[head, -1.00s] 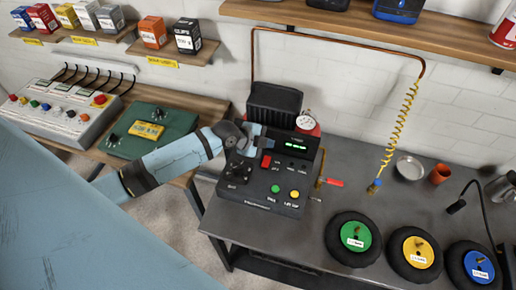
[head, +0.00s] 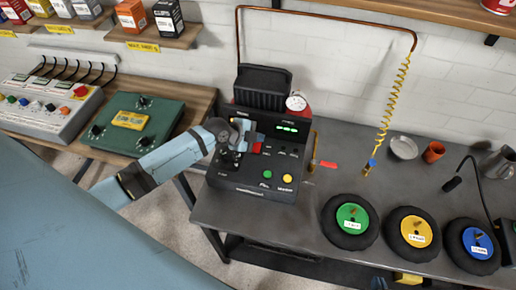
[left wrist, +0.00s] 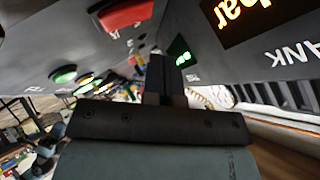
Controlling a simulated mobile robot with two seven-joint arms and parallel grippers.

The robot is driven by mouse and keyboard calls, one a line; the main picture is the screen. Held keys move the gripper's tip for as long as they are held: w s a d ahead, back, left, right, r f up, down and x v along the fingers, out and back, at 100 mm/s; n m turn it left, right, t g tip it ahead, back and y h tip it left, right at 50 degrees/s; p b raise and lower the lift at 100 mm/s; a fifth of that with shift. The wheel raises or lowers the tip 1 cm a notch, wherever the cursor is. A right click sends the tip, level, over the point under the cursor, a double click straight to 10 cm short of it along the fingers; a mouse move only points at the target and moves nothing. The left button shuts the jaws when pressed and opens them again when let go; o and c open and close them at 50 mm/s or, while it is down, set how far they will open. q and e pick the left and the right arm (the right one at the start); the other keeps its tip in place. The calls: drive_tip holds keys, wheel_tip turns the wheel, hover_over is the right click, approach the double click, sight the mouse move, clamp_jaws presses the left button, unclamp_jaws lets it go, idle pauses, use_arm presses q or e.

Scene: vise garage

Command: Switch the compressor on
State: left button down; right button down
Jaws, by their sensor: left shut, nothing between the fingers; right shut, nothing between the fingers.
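The compressor (head: 265,180) is a dark box with a ribbed black block behind it, at the left end of the grey bench. Its panel has a red switch (head: 257,148), a green button (head: 267,174), a yellow button (head: 288,178) and a lit green display (head: 287,128). My left gripper (head: 243,127) is shut and empty, at the upper left of the panel, close to the red switch. In the left wrist view its fingers (left wrist: 165,80) are together, with the red switch (left wrist: 128,14) above and left of them. Contact cannot be told. My right gripper is not in view.
A white gauge (head: 296,102) and a red-handled valve (head: 328,165) are at the compressor's right. Several wheels, including a green-hubbed one (head: 351,219), lie along the bench front. Bare bench shows between valve and bowl (head: 403,147).

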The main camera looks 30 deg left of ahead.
sight(257, 147)
use_arm(q)
drive_tip(key=shift+w+f+b, duration=0.1)
drive_tip(key=shift+f+b, duration=0.3)
drive_tip(key=shift+f, duration=0.45)
drive_tip(key=shift+a+f, duration=0.1)
idle(0.9)
drive_tip(key=shift+f, duration=0.1)
idle(0.4)
drive_tip(key=shift+w+f+b, duration=0.1)
drive_tip(key=shift+f+b, duration=0.2)
drive_tip(key=shift+b, duration=0.15)
